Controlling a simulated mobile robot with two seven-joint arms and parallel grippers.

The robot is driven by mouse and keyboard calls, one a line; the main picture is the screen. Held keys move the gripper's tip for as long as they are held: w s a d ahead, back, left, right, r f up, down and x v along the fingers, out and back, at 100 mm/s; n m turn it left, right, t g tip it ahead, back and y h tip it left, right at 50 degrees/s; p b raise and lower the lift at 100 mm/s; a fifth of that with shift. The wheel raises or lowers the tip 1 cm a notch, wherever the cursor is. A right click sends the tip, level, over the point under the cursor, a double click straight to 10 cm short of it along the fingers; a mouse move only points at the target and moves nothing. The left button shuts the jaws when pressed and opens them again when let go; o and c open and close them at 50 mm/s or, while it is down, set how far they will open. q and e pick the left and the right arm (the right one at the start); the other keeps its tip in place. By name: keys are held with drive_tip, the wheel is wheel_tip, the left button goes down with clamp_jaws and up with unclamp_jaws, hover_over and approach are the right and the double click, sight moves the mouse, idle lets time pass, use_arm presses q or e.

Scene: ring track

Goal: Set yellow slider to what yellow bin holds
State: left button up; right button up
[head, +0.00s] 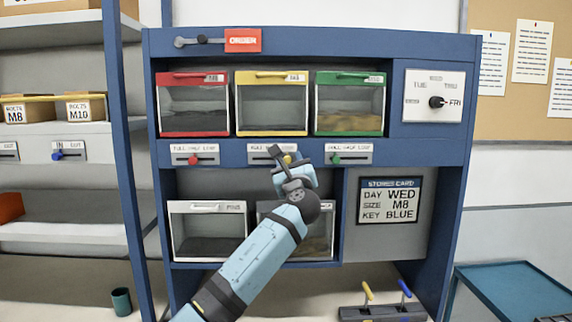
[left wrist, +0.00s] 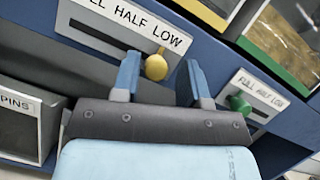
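The yellow slider shows as a yellow round knob (left wrist: 156,67) on a white plate marked FULL HALF LOW, the first word partly cut off in the left wrist view. The knob sits under LOW, at the right end of its slot. My left gripper (head: 284,154) is in front of this plate in the head view. In the left wrist view its two fingers (left wrist: 160,76) are open, one each side of the knob; contact cannot be told. The yellow bin (head: 272,132) is directly above, middle of the top row. Its front is clear, with greyish contents low down; their exact level is unclear. My right gripper is out of view.
The red bin (head: 194,131) and green bin (head: 349,132) flank the yellow one. The red knob (head: 193,160) is mid-slot and the green knob (head: 335,159) at the left end. A day dial (head: 437,102) and stores card (head: 390,201) are at right. My left arm partly hides a lower bin.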

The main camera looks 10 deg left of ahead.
use_arm(q)
drive_tip(key=shift+o, duration=0.4)
drive_tip(key=shift+d, duration=0.2)
drive_tip(key=shift+a+f, duration=0.1)
drive_tip(key=shift+a, duration=0.05)
drive_tip(key=shift+s+f, duration=0.15)
drive_tip(key=shift+s, duration=0.2)
drive_tip(key=b+v, duration=0.3)
drive_tip(key=v, duration=1)
drive_tip(key=shift+d+b, duration=0.3)
drive_tip(key=shift+b, duration=0.05)
